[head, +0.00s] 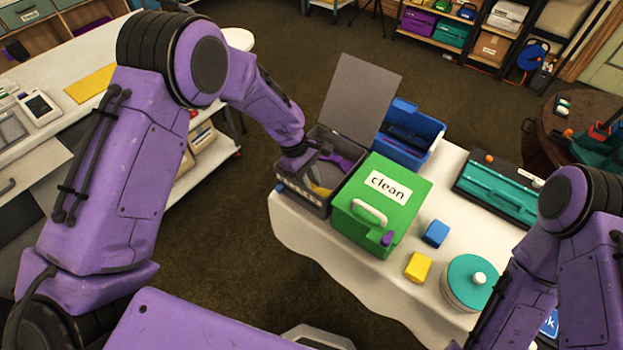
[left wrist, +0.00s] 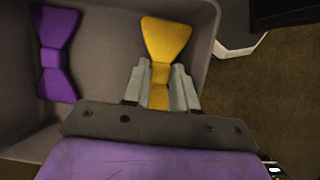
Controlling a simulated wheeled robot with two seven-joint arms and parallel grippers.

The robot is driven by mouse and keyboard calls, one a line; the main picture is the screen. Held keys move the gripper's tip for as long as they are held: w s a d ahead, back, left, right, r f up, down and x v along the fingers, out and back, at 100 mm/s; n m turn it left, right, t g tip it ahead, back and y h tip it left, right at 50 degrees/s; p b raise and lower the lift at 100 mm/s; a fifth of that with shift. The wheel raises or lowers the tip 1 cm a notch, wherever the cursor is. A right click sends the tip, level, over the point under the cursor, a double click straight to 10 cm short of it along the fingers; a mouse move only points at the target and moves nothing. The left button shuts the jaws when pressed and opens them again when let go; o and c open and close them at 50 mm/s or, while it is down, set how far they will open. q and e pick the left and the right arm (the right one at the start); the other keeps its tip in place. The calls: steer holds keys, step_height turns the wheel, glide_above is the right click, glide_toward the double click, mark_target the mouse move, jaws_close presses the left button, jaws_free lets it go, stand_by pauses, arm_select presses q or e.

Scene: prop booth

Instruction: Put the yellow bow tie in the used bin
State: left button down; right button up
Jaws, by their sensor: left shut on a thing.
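The yellow bow tie (left wrist: 166,42) is pinched at its knot between the fingers of my left gripper (left wrist: 162,75) in the left wrist view. In the head view my left gripper (head: 313,158) reaches into an open grey bin (head: 301,199), and a bit of the yellow tie (head: 321,190) shows inside its walls. I cannot tell whether the tie touches the bin floor. A purple bow tie (left wrist: 57,55) lies in the same bin, left of the yellow one in the left wrist view. The grey bin's front label is too small to read. My right gripper is out of view.
A green box (head: 355,222) labelled "clean" stands right beside the grey bin. The grey bin's raised lid (head: 360,98) and a blue bin (head: 410,137) are behind. Blue (head: 436,233) and yellow (head: 418,266) blocks and a teal-lidded round container (head: 470,282) stand on the white table (head: 380,290).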

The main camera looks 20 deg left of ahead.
arm_select(q)
steer(key=shift+w+a+f, duration=0.15)
steer(key=shift+w+f, duration=0.2)
steer(key=shift+f, duration=0.35)
steer(key=shift+s+r, duration=0.15)
steer(key=shift+s, duration=0.05)
steer(key=c, duration=1.2)
jaws_free()
steer(key=shift+s+r, duration=0.1)
steer(key=shift+w, duration=0.25)
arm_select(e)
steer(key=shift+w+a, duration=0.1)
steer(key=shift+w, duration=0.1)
arm_select(q)
steer(key=shift+s, duration=0.1)
steer(key=shift+r, duration=0.25)
steer(key=b+v, duration=0.1)
steer(key=v, duration=1)
steer(key=shift+a+r+b, duration=0.15)
steer(key=shift+r+b, duration=0.05)
steer(key=shift+b, duration=0.1)
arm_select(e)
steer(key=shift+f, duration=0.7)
